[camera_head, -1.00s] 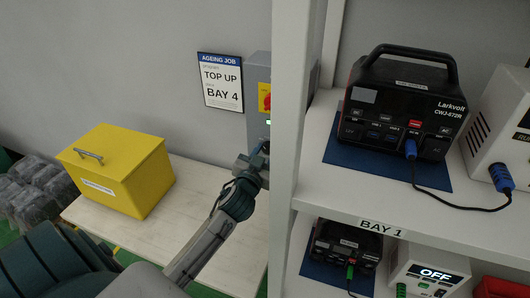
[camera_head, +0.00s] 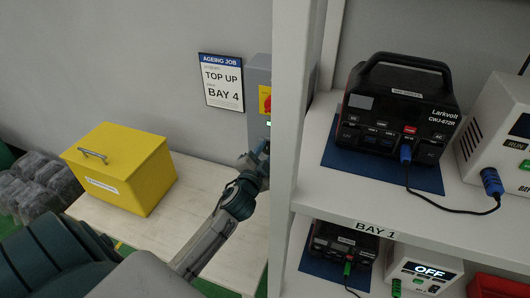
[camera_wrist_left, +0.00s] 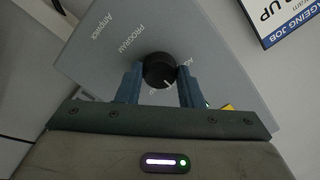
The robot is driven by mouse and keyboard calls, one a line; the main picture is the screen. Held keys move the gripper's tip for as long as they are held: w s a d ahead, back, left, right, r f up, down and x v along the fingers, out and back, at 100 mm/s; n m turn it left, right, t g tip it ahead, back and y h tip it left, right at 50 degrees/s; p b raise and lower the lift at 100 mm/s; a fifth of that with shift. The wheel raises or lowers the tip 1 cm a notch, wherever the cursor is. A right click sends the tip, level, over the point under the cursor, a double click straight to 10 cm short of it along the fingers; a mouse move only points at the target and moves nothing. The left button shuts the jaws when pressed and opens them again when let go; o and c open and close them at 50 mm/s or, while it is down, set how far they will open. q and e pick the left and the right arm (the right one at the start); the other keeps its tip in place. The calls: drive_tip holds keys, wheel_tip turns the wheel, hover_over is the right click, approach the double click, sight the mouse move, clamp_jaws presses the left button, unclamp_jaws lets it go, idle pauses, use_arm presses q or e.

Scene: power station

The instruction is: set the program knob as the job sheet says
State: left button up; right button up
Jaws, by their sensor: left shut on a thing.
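The job sheet (camera_head: 221,82) hangs on the wall, headed AGEING JOB, and reads TOP UP and BAY 4. The grey control box (camera_head: 259,75) is on the wall to its right, partly hidden by the rack post. In the left wrist view, the black program knob (camera_wrist_left: 156,71) sits on the grey panel (camera_wrist_left: 105,60) marked PROGRAM. Its white mark points to the lower right of that view. My left gripper (camera_head: 257,158) is at the box, its blue fingers (camera_wrist_left: 159,84) shut on the knob. Some panel lettering is hidden behind a finger. My right gripper is out of view.
A yellow lidded box (camera_head: 120,168) stands on a pale bench (camera_head: 190,205). The white rack post (camera_head: 287,150) stands close to the right of my left gripper. A Larkvolt power station (camera_head: 396,110) sits on the upper shelf. Bare bench lies between box and arm.

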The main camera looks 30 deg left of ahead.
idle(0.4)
use_arm(q)
drive_tip(key=o, duration=1)
drive_tip(key=shift+c, duration=0.2)
drive_tip(key=shift+s, duration=0.1)
drive_tip(key=shift+s+d+f, duration=0.1)
drive_tip(key=shift+s+f, duration=0.05)
drive_tip(key=shift+s, duration=0.15)
drive_tip(key=b+v, duration=0.4)
drive_tip(key=v, duration=0.6)
drive_tip(key=shift+s, duration=0.1)
